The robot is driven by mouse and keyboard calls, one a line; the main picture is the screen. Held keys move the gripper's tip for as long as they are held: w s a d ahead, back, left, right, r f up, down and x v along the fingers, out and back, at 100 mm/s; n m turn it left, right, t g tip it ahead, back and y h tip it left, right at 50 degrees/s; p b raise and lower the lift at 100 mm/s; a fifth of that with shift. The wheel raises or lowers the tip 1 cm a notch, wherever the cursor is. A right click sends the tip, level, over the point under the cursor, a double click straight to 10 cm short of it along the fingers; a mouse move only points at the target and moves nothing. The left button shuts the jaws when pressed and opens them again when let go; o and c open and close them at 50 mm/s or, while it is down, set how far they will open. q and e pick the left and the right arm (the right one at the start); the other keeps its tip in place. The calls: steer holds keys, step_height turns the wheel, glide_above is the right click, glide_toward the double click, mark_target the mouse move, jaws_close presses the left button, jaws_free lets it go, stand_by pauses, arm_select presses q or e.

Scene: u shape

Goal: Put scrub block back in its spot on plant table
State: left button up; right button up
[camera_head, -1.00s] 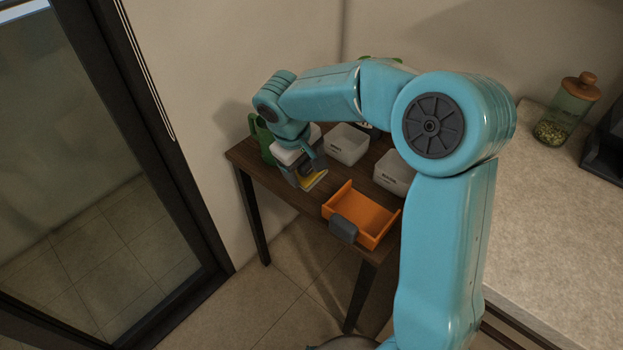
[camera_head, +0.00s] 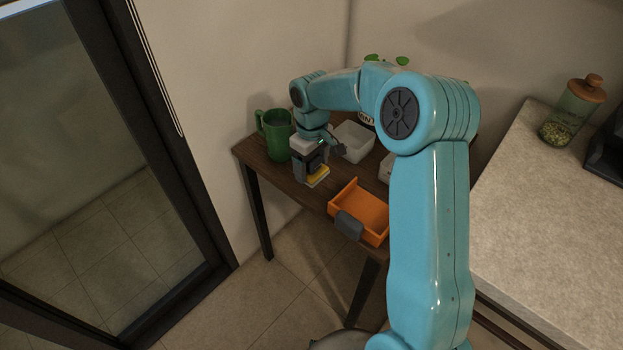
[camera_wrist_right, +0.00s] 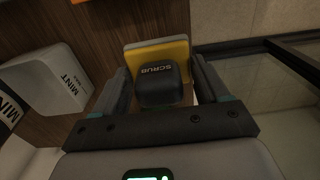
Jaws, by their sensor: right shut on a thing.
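The scrub block (camera_wrist_right: 158,84) has a dark grip lettered SCRUB and a yellow-and-white pad. In the right wrist view it sits between the fingers of my right gripper (camera_wrist_right: 160,92), which is shut on it. In the head view my right gripper (camera_head: 313,168) points down over the front left part of the dark wooden plant table (camera_head: 272,170). The block's yellow pad (camera_head: 318,176) shows below the fingers, at or just above the tabletop; contact cannot be told. My left gripper is not in view.
A green pitcher (camera_head: 277,140) stands left of my gripper. A white bin (camera_head: 354,142) is behind it; the wrist view shows a white MINT bin (camera_wrist_right: 48,84). An orange tray (camera_head: 360,208) with a grey handle lies to the right. My arm hides the table's right end.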

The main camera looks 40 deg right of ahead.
mark_target(312, 178)
step_height(312, 178, down, 5)
steer(key=shift+s+r, duration=0.1)
steer(key=shift+r, duration=0.1)
steer(key=shift+f, duration=0.45)
steer(key=shift+r, duration=0.1)
steer(key=o, duration=0.9)
steer(key=shift+o, duration=0.2)
step_height(312, 178, up, 12)
steer(key=shift+p, duration=0.4)
